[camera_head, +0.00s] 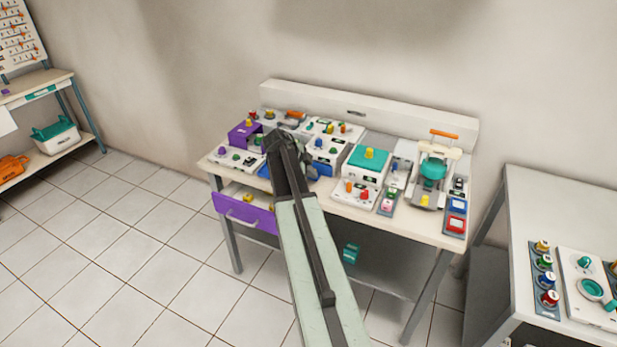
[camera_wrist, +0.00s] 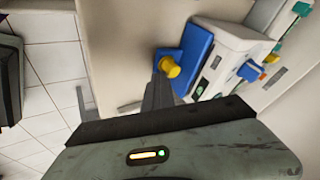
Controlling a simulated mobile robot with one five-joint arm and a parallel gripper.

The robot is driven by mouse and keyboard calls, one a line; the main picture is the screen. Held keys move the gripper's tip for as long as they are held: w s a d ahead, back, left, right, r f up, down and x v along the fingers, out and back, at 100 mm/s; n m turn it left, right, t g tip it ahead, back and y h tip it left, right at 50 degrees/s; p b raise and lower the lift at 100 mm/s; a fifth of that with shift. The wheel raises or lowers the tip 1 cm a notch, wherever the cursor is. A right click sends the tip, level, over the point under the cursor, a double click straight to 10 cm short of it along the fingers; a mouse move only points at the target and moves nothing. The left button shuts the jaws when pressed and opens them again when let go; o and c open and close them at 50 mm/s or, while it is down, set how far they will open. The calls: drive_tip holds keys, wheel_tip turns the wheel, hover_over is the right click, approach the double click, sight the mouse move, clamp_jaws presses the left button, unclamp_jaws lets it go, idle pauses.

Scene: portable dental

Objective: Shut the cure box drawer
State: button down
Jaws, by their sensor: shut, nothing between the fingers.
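A drawer with a purple front (camera_head: 243,212) stands pulled out under the left end of the workbench, with a pale handle on its front and small yellow items inside. No readable label shows which unit is the cure box. My gripper is shut and empty; its dark fingers show in the wrist view (camera_wrist: 160,92), with their tips by a yellow knob (camera_wrist: 170,67) at a blue tray (camera_wrist: 188,62). I cannot tell whether they touch. In the head view my arm reaches over the bench's front edge, right of the drawer, and hides part of the blue tray.
The workbench (camera_head: 400,222) is crowded with dental units, including a teal-topped box (camera_head: 369,160) and a purple unit (camera_head: 243,133). A second table (camera_head: 535,215) stands at right. A shelf with a white bin (camera_head: 56,136) is at far left. The tiled floor left of the bench is clear.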

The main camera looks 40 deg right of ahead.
drive_tip(key=s+a, duration=0.2)
drive_tip(key=a, duration=0.1)
drive_tip(key=shift+s+a, duration=0.15)
drive_tip(key=shift+s, duration=0.1)
drive_tip(key=p+v, duration=0.8)
drive_tip(key=v, duration=0.2)
